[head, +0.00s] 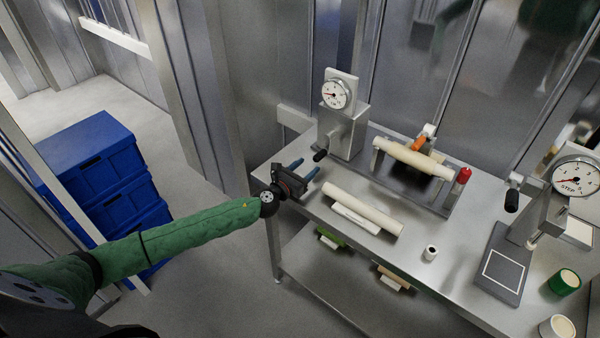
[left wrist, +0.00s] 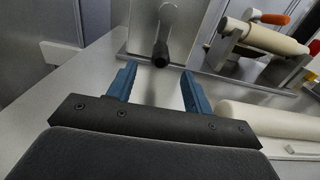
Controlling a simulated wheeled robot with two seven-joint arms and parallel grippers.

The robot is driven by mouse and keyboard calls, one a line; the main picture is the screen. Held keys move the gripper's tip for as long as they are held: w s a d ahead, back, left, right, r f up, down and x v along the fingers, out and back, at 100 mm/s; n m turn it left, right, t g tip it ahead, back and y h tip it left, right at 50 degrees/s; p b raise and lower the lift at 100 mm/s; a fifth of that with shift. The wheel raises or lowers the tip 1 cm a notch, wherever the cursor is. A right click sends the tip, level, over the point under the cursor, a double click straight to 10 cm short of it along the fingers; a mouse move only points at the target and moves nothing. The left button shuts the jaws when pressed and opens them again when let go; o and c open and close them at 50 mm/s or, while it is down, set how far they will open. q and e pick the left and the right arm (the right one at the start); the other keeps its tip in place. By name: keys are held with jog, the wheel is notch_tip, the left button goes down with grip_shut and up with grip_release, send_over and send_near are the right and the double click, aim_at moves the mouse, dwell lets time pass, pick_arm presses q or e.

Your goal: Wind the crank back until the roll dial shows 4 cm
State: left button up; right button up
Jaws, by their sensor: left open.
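A white round dial (head: 336,95) with a red needle pointing left stands on a grey metal box (head: 345,130) at the table's back left; its numbers are too small to read. A black crank handle (head: 320,155) sticks out at the box's lower front. In the left wrist view the handle (left wrist: 160,54) shows just beyond the fingertips, roughly centred between them. My left gripper (head: 304,169) is open and empty, with blue fingers apart, near the table's left end. It also shows in the left wrist view (left wrist: 158,76), apart from the handle. My right gripper is out of view.
A cream roller (head: 414,159) on a stand and a pale rolling pin (head: 362,208) lie right of the gripper. A second dial marked STEP (head: 577,180) with its own black handle (head: 511,201) stands far right. Blue crates (head: 90,155) are on the floor left.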

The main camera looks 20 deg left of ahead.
aim_at(315, 160)
pick_arm(q)
jog(key=x, duration=0.3)
jog(key=shift+w+d, duration=0.1)
jog(key=shift+w, duration=0.15)
jog(key=shift+x, duration=1.4)
jog(key=shift+w+d, duration=0.15)
jog(key=shift+w, duration=0.3)
